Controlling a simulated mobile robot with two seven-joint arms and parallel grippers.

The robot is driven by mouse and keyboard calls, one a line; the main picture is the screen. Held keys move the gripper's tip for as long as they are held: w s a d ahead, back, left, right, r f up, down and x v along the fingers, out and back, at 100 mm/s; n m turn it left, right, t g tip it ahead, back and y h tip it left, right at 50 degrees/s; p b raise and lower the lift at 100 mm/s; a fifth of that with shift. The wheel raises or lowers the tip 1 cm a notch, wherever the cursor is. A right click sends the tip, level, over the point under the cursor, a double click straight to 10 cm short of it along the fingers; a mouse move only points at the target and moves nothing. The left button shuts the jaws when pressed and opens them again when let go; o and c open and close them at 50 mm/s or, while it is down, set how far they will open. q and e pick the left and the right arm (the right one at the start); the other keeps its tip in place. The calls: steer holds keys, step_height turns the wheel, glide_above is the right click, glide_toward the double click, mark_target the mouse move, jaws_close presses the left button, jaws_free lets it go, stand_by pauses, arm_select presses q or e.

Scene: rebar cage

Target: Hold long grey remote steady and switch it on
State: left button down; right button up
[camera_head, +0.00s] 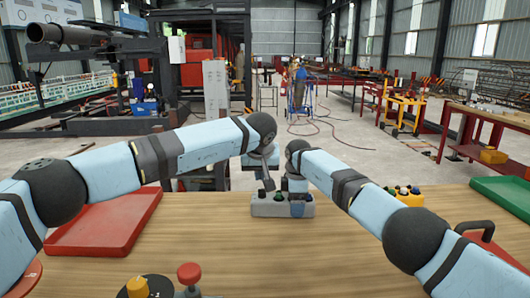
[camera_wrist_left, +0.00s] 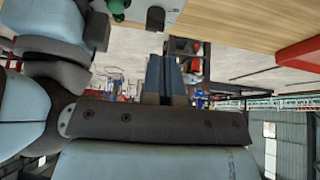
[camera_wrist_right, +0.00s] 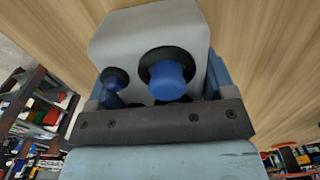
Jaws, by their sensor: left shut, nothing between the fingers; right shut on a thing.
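The long grey remote (camera_head: 266,209) lies on the wooden table in the middle of the head view, with dark knobs on top. My right gripper (camera_head: 297,208) is shut on its right end. In the right wrist view the fingers stand on both sides of the grey body (camera_wrist_right: 140,33), which carries a large blue button (camera_wrist_right: 167,82) and a smaller dark blue one. My left gripper (camera_head: 268,184) is shut and empty, just above the remote's knobs. In the left wrist view its closed fingers (camera_wrist_left: 165,74) are near a black toggle (camera_wrist_left: 155,17) and a green button (camera_wrist_left: 118,6); contact is unclear.
A red tray (camera_head: 110,232) is at the left and a green tray (camera_head: 506,192) at the far right. A yellow box with buttons (camera_head: 408,199) stands behind my right arm. A yellow knob (camera_head: 138,287) and a red knob (camera_head: 189,272) stand at the front edge. The front middle is clear.

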mark_target(260, 198)
arm_select(q)
steer(key=shift+w+d+f, duration=0.1)
steer(key=shift+d+f, duration=0.15)
steer(key=shift+f, duration=0.75)
steer(key=shift+s+d+f, duration=0.1)
steer(key=shift+d+f, duration=0.1)
steer(key=shift+f, duration=0.85)
steer(key=shift+w+d+f, duration=0.1)
steer(key=shift+d+f, duration=0.15)
steer(key=shift+f, duration=0.75)
steer(key=shift+w+a, duration=0.1)
steer(key=shift+w, duration=0.25)
steer(key=shift+a, duration=0.6)
steer(key=shift+s, duration=0.15)
steer(key=shift+s+r, duration=0.1)
steer(key=shift+s, duration=0.2)
